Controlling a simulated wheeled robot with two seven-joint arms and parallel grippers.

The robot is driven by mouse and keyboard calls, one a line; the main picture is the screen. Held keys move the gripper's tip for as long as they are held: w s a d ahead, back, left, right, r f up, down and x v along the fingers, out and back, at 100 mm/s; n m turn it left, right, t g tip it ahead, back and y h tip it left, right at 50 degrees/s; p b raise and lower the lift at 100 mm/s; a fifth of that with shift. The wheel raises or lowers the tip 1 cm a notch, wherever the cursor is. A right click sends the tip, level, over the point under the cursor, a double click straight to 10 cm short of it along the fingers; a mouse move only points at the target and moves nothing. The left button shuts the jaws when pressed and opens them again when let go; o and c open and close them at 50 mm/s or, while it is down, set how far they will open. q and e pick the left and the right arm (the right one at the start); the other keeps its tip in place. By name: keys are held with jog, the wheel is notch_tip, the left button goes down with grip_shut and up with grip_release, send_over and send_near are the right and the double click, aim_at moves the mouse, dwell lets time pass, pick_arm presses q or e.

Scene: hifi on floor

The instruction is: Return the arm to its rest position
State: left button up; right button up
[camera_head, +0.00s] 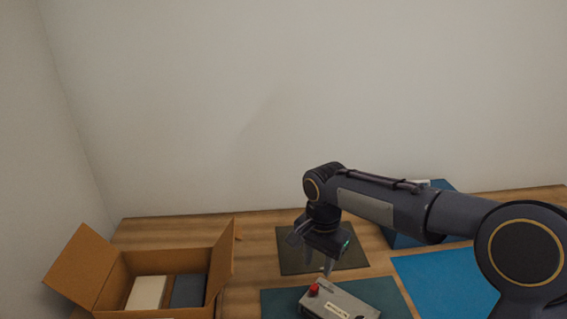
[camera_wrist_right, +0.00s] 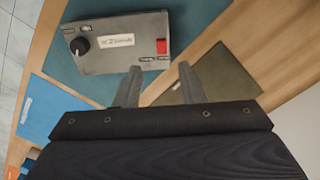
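My right arm reaches in from the right in the head view. Its gripper (camera_head: 314,264) points down, above the near edge of a dark olive mat and just behind a grey device. In the right wrist view the two fingers (camera_wrist_right: 160,78) are apart with nothing between them. The grey device (camera_head: 345,305) has a red part and a white label; in the wrist view it (camera_wrist_right: 120,55) also shows a black knob. It lies on a dark teal mat (camera_head: 392,296), apart from the fingers as far as I can tell. My left gripper is not in view.
An open cardboard box (camera_head: 113,285) at the left holds a cream item (camera_head: 147,292) and a dark blue item (camera_head: 188,290). The olive mat (camera_head: 350,255) is bare. A bright blue mat (camera_head: 445,283) lies at the right. A blue object (camera_head: 398,239) is partly hidden behind my arm. A wall stands behind.

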jog(key=s+d+r+n+t+y, duration=0.1)
jog(key=s+d+r+n, duration=0.2)
jog(key=s, duration=0.4)
jog(key=s+d+r+n+t+y, duration=0.1)
jog(key=s+d+r, duration=0.1)
jog(key=s+d, duration=0.45)
jog(key=s+f+n+t+y+p, duration=0.1)
jog(key=s+f+n+t, duration=0.1)
jog(key=s, duration=0.8)
jog(key=shift+s+a+f+n+t+y, duration=0.15)
jog(key=shift+s+f+n+t+y, duration=0.25)
jog(key=shift+t, duration=0.4)
dwell(1.7)
